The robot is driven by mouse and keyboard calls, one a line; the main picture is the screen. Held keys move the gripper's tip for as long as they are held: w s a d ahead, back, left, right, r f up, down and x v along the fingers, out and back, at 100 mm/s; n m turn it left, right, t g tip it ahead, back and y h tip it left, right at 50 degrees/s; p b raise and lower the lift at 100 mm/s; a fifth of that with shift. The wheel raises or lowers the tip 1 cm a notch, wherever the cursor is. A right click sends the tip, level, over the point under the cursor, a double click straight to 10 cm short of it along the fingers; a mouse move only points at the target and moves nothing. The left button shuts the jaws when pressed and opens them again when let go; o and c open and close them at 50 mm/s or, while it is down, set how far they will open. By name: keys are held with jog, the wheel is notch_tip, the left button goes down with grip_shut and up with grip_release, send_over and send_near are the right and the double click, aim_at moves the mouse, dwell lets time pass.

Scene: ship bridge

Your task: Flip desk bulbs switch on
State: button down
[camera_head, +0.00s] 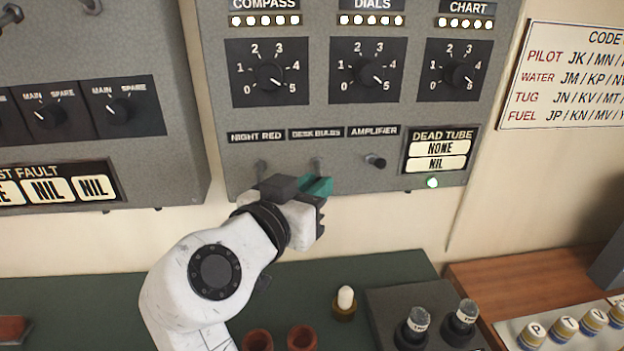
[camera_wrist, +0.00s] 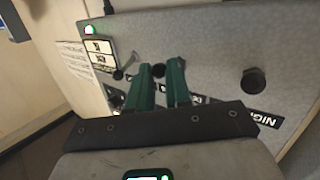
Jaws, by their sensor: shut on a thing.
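The desk bulbs switch (camera_head: 316,164) is a small lever under the "DESK BULBS" label (camera_head: 316,133) on the grey wall panel. In the head view, only its upper part shows above my gripper (camera_head: 312,186), which covers the rest. In the wrist view, the dark switch tip (camera_wrist: 159,70) is between the two green fingers of my gripper (camera_wrist: 160,78). The gripper is shut on this switch. Whether the lever is up or down cannot be told clearly.
The night red switch (camera_head: 262,168) is close on the left, and the amplifier switch (camera_head: 375,160) close on the right. Dial knobs (camera_head: 367,73) sit above. Below, a green desk (camera_head: 390,268) holds brown cups (camera_head: 301,338) and a white-topped peg (camera_head: 345,298).

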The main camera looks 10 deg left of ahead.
jog(key=shift+w+r+n+g+p, duration=0.15)
jog(key=shift+r+n+g+p, duration=0.95)
jog(key=shift+p, duration=1.25)
jog(key=shift+w+r+n+g+p, duration=0.25)
jog(key=shift+r+g+p, duration=0.55)
jog(key=shift+g+p, duration=1.1)
jog(key=shift+t+p, duration=0.4)
jog(key=shift+p, duration=0.05)
jog(key=c, duration=1.1)
grip_release()
jog(key=shift+o, duration=0.2)
jog(key=shift+f, duration=0.1)
jog(key=shift+s+a, duration=0.1)
jog(key=b+v, duration=0.3)
jog(key=v, duration=0.7)
jog(key=shift+s+r, duration=0.2)
jog(key=shift+r, duration=0.15)
